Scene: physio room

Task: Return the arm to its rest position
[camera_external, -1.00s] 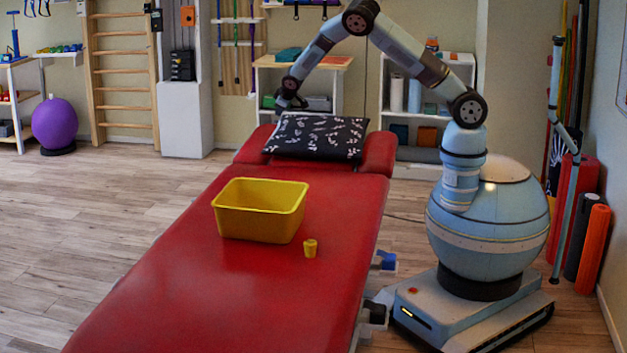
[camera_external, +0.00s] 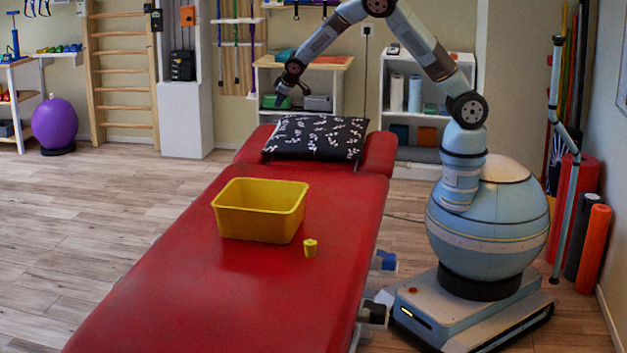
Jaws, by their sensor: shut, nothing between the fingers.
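My arm rises from my round blue body at the right and bends at an elbow at the top edge of the view. From there it slopes down to the left. My gripper (camera_external: 289,98) hangs at its end, small and dark, in front of the shelf and above the far end of the red treatment table (camera_external: 230,295). It is shut and empty. It is above and apart from the black patterned pillow (camera_external: 316,138), which lies at the table's head end.
A yellow bin (camera_external: 258,222) and a small yellow cup-like piece (camera_external: 310,248) stand on the table. A white shelf (camera_external: 346,92) is behind my gripper. A wooden ladder (camera_external: 122,70) and a purple ball (camera_external: 55,124) are at the left. Orange and black rolls (camera_external: 593,250) stand at the right.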

